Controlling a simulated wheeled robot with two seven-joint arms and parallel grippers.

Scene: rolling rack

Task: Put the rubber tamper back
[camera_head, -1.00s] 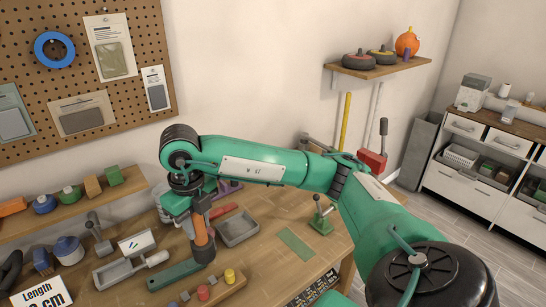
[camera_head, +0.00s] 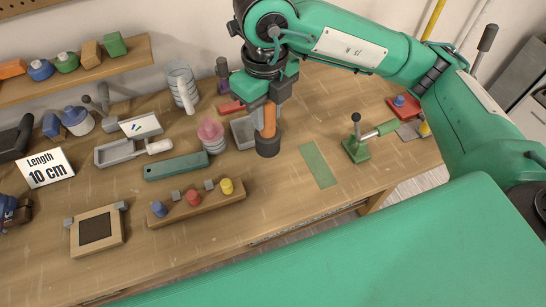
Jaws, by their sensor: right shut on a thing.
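The rubber tamper (camera_head: 267,143) has an orange shaft and a dark, thick cylindrical foot. My right gripper (camera_head: 267,104) is shut on the upper part of its shaft. The tamper hangs upright with its foot down, just right of the grey tray (camera_head: 241,131) and left of the flat green strip (camera_head: 318,165). I cannot tell whether its foot touches the bench. The gripper and tamper hide part of the tray. My left gripper is not in view.
The workbench (camera_head: 290,205) has clear wood around the green strip. A long green bar (camera_head: 176,166), a pink-topped grey piece (camera_head: 211,136) and a wooden block with coloured knobs (camera_head: 195,203) lie left. A green lever press (camera_head: 356,147) stands right.

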